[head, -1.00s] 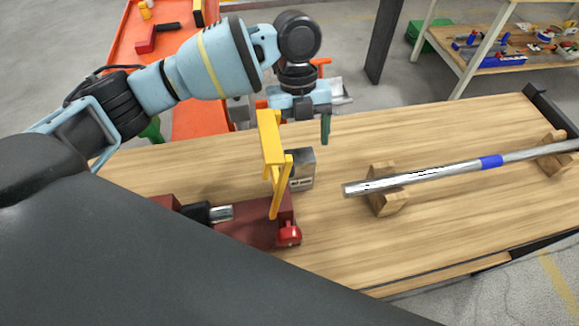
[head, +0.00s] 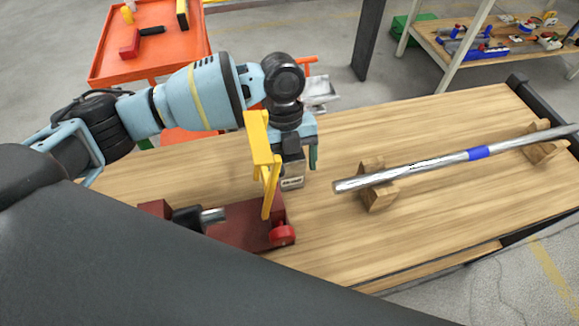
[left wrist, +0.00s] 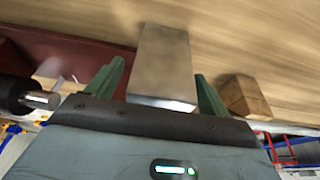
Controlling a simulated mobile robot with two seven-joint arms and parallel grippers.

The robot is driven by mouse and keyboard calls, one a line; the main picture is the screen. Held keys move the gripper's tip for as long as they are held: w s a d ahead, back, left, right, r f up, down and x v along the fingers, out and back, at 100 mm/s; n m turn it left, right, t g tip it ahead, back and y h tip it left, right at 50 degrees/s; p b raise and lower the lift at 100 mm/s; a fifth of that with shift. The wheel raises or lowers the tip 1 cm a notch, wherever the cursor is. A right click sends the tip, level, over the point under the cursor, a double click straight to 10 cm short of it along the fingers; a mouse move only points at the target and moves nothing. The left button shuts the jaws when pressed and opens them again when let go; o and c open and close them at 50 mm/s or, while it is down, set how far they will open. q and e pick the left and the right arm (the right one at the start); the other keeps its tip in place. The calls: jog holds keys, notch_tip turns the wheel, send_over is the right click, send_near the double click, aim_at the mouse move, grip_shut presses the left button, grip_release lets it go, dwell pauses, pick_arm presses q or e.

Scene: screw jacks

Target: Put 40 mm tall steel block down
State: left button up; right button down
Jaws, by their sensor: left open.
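In the left wrist view the block (left wrist: 165,60) lies between the two spread green fingers (left wrist: 160,88), with gaps at both sides. The left gripper is open. The block's underside and its contact with the bench are hidden. My right gripper is not in view.
The yellow frame (head: 262,145) stands close in front of my gripper, by a dark red jack base (head: 240,225) with a red knob (head: 282,234). A steel bar (head: 415,167) with a blue band rests on wooden supports (head: 377,193) at right. Bare bench lies between.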

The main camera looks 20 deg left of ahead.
pick_arm(q)
jog(key=shift+x, duration=0.8)
jog(key=shift+w+r, duration=0.1)
grip_shut()
